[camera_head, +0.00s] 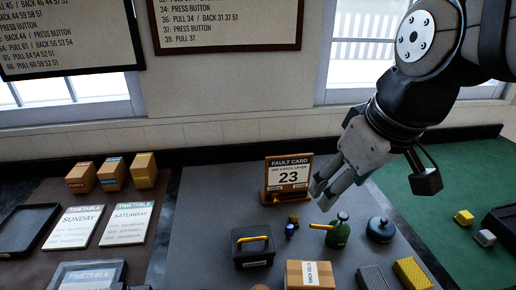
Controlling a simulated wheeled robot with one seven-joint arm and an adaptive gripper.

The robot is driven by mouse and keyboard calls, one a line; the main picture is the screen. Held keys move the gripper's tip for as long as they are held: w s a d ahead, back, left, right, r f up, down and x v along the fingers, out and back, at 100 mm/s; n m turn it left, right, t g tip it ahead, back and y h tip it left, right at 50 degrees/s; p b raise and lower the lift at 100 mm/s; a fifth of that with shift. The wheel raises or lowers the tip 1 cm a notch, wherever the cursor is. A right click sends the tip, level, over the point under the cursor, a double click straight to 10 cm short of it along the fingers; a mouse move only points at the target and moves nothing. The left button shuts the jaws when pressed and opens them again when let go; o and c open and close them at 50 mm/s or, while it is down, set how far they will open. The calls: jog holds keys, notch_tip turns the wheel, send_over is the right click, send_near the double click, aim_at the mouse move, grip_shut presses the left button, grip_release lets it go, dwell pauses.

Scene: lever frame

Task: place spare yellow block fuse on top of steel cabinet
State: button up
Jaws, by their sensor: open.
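A small yellow block (464,217) lies on the green surface at the right. It may be the spare block fuse, but its markings are too small to read. My gripper (322,192) is open and points down toward the left, above the grey mat near the fault card. I see nothing between its fingers, though they partly overlap in this view. The yellow block is well to the right of my gripper, apart from it. I cannot make out a steel cabinet in this view.
A fault card stand (289,177), a green oil can (338,232), a dark round-lidded pot (380,229), a black toolbox (253,247) and a cardboard box (309,274) crowd the grey mat. A grey block (485,238) lies near the yellow one. Fuse boxes (81,177) stand left.

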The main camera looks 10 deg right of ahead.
jog(key=w+f+n+g, duration=0.2)
jog(key=w+f+n, duration=0.3)
jog(key=w, duration=0.5)
jog(key=n+g+p, duration=0.2)
jog(key=n, duration=0.7)
send_over(297, 215)
notch_tip(297, 215, down, 12)
jog(key=shift+h, duration=0.3)
jog(key=f, duration=0.7)
jog(key=shift+s+f+p, duration=0.2)
jog(key=shift+f+p, duration=0.15)
jog(key=shift+w+d+f+p, duration=0.1)
jog(key=shift+f+p, duration=0.1)
jog(key=shift+f, duration=0.75)
jog(key=shift+w+a+f+p, duration=0.1)
jog(key=shift+f+p, duration=0.1)
jog(key=shift+f, duration=0.8)
jog(key=shift+w+d+f+p, duration=0.1)
jog(key=shift+f+p, duration=0.1)
jog(key=shift+f, duration=0.75)
jog(key=c, duration=1.2)
